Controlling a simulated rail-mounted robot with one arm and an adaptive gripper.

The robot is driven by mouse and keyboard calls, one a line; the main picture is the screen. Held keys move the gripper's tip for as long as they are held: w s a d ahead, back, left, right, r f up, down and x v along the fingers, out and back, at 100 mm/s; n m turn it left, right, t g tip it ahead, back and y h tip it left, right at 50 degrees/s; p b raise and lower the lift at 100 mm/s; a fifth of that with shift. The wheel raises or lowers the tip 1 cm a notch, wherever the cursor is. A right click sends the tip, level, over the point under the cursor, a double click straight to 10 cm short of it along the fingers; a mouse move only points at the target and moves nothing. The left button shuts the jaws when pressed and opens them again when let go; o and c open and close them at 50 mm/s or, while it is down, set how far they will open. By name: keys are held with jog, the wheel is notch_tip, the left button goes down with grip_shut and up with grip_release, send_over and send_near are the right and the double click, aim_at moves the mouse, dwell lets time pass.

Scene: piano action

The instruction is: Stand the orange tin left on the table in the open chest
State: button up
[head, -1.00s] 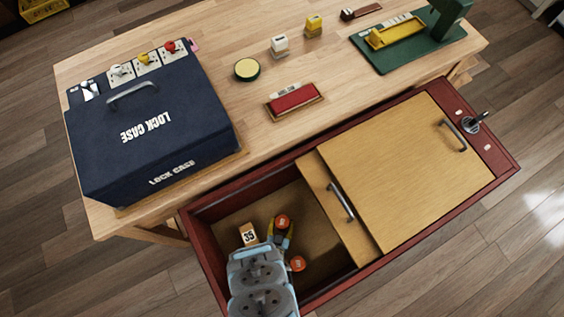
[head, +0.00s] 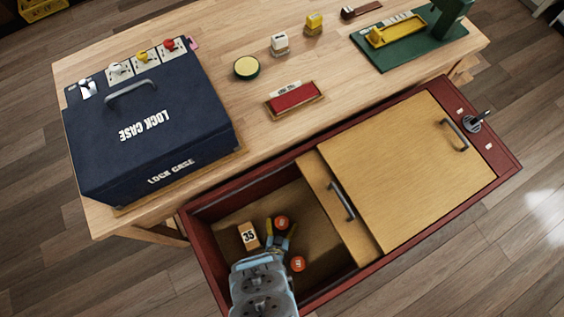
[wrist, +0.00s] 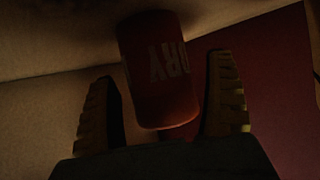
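Inside the open part of the chest (head: 192,222) are two orange tins. The upper tin (head: 282,222) is just beyond my fingertips, and the lower tin (head: 298,264) is to the right of my gripper (head: 277,240). No orange tin shows on the table (head: 210,60). In the wrist view an orange-red tin (wrist: 158,70) with white lettering is between the two fingers of my gripper (wrist: 163,100). It rests against a tan surface. Dark gaps show between it and the fingers, so the gripper looks open around it. The view is dim.
A tan block marked 35 (head: 248,236) is left of my gripper in the chest. A wooden lid with handles (head: 395,165) covers the chest's right part. Its walls surround my gripper. The navy lock case (head: 145,135) and a red pad (head: 294,98) are on the table.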

jog(key=shift+r, duration=0.1)
jog(key=shift+s+r, duration=0.25)
jog(key=shift+s, duration=0.1)
jog(key=shift+p+v, duration=0.55)
jog(key=shift+v, duration=1.1)
